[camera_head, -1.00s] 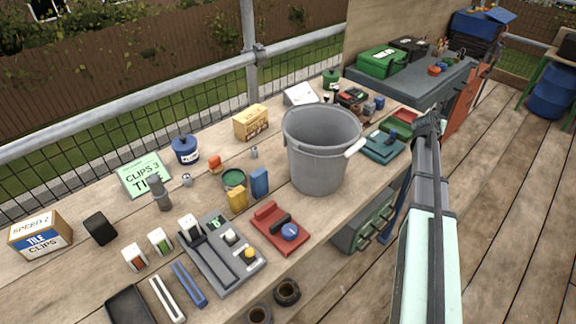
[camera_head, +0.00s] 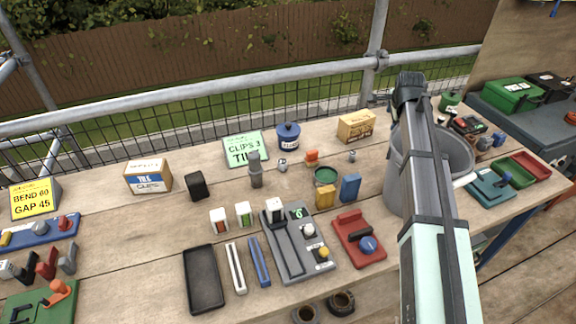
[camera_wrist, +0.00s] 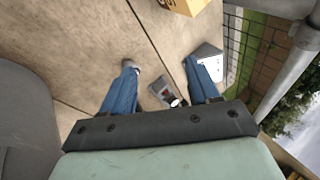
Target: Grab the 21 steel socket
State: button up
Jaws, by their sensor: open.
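Two small steel sockets stand on the wooden bench in the head view: one (camera_head: 282,165) in front of the blue pot, the other (camera_head: 352,156) in front of the cardboard box. Any size marks are too small to read, so I cannot tell which is 21. My gripper (camera_head: 408,84) is raised above the grey bucket, to the right of both sockets. In the wrist view my gripper (camera_wrist: 160,70) is open, with two blue fingers apart and nothing held. A small grey shape (camera_wrist: 128,63) shows at the left fingertip; I cannot tell whether it is a socket.
The grey bucket (camera_head: 395,175) stands beneath my arm. The cardboard box (camera_head: 356,127), blue pot (camera_head: 288,136), orange piece (camera_head: 311,156), green tin (camera_head: 325,177) and grey cylinder (camera_head: 256,172) stand around the sockets. A metal rail (camera_head: 250,93) runs behind the bench.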

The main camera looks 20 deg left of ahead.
jog(key=s+a+m+g+y, duration=0.15)
jog(key=s+a+g, duration=0.25)
jog(key=s+a, duration=0.9)
jog(key=g+y, duration=0.2)
jog(key=g, duration=0.1)
send_near(283, 161)
jog(key=f, duration=0.1)
jog(key=a+f, duration=0.1)
jog(key=f, duration=0.1)
jog(key=shift+s+a+m+h, duration=0.25)
jog(key=shift+s+a+m, duration=0.05)
jog(key=shift+a+m, duration=0.1)
jog(key=shift+x, duration=3.35)
jog(key=shift+w, duration=0.15)
jog(key=shift+c, duration=0.2)
grip_shut()
